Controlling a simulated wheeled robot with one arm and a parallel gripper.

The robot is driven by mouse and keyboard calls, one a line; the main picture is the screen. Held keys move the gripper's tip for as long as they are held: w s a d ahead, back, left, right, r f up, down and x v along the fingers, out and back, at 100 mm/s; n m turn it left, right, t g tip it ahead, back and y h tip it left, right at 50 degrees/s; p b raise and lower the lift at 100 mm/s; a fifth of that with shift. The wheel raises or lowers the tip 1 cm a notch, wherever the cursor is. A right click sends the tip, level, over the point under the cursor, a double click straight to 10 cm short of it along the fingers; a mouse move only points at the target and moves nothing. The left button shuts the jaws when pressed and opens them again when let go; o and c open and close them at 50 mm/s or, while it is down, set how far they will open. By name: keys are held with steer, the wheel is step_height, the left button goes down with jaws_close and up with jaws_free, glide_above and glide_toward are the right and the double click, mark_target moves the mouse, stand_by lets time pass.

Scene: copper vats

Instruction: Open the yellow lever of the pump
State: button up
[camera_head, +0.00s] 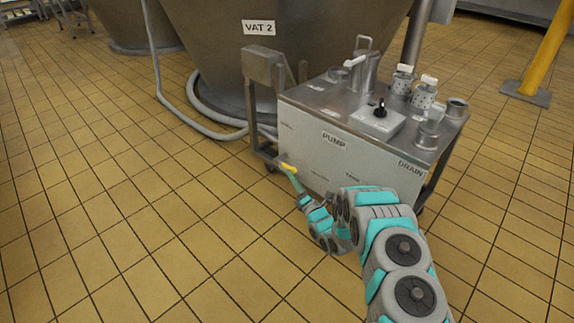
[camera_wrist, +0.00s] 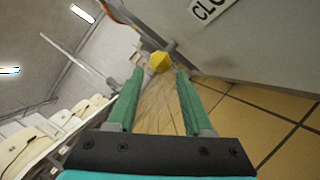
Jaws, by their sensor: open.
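The pump (camera_head: 305,150) is a steel cart with a "PUMP" label on its front panel. Its yellow lever (camera_head: 286,167) shows as a small yellow piece low at the panel's left side. In the wrist view the yellow lever's rounded end (camera_wrist: 159,62) faces me. My gripper (camera_head: 294,182) is at the lever, on its near side. In the wrist view my gripper's green fingers (camera_wrist: 160,74) are open, one on each side of the yellow end. I cannot tell whether either finger touches it. The rest of the lever is mostly hidden.
A label beginning "CLO" (camera_wrist: 208,9) is on the panel beside the lever. The steel vat marked "VAT 2" (camera_head: 225,55) stands behind the pump, with a grey hose (camera_head: 175,108) to its left. Tiled floor (camera_head: 110,210) is clear at the left.

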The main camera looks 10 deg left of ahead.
mark_target(285, 164)
steer(key=shift+x, duration=3.55)
jaws_close()
